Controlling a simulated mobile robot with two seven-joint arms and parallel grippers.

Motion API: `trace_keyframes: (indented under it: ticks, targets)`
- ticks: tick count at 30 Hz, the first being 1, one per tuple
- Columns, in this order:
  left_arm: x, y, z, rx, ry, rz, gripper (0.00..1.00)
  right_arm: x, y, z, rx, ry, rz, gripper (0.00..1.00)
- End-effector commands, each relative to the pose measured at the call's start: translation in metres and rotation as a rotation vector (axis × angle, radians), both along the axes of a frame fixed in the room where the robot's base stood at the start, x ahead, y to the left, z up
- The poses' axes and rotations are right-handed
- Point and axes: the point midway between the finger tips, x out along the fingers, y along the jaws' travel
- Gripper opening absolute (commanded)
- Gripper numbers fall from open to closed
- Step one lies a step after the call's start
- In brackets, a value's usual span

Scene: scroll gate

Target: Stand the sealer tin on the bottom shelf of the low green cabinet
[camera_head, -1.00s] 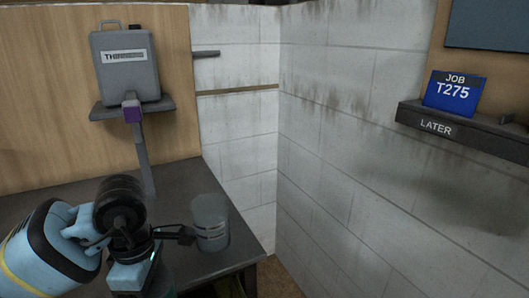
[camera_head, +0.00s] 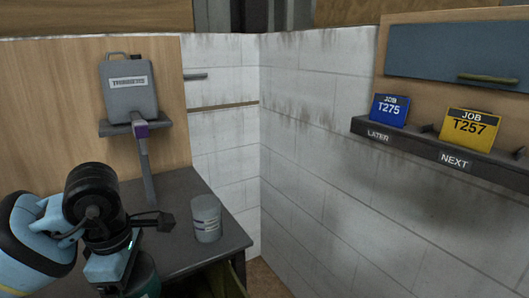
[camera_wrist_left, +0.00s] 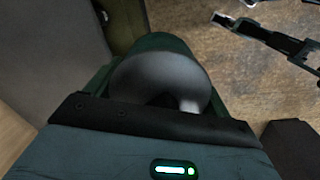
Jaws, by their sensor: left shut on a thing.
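My left gripper (camera_head: 125,265) is low at the left of the head view, in front of the counter, shut on a dark green cylindrical thing (camera_head: 146,278). In the left wrist view this held thing (camera_wrist_left: 165,42) shows a green edge and a rounded grey top; no label shows, so I cannot tell if it is the sealer tin. A grey tin (camera_head: 206,222) with a pale label stands upright on the counter, right of my gripper and apart from it. An olive-green surface (camera_head: 236,282) under the counter's right end may be the low green cabinet; its shelves are hidden.
The dark counter (camera_head: 178,250) ends at the right by the white block wall (camera_head: 330,180). A grey case (camera_head: 128,90) sits on a bracket. A wall shelf at right holds a blue T275 card (camera_head: 389,110) and a yellow T257 card (camera_head: 470,125). Dark metal parts (camera_wrist_left: 265,38) show over the brown floor.

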Motion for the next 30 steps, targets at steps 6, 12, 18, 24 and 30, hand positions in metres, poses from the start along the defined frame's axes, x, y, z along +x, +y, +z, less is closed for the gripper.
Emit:
trace_keyframes:
  ticks: [6, 12, 18, 24, 30]
  targets:
    - [-0.006, 0.0, 0.073, -0.001, -0.101, 0.0, 0.5, 0.028, -0.005, 0.035, -0.011, -0.08, 0.006, 0.0]
    - [-0.006, 0.0, 0.068, 0.0, -0.095, -0.006, 0.5, 0.021, -0.008, 0.03, -0.02, -0.064, 0.013, 0.0]
    - [-0.008, -0.001, 0.036, -0.008, -0.087, -0.152, 0.5, 0.021, -0.008, 0.029, -0.019, -0.063, 0.013, 0.0]
    - [-0.019, -0.006, -0.029, -0.028, -0.084, -0.49, 0.5, 0.021, -0.007, 0.03, -0.017, -0.064, 0.01, 0.0]
    - [-0.039, -0.01, -0.093, -0.048, -0.081, -0.853, 0.5, 0.022, -0.006, 0.031, -0.013, -0.066, 0.004, 0.0]
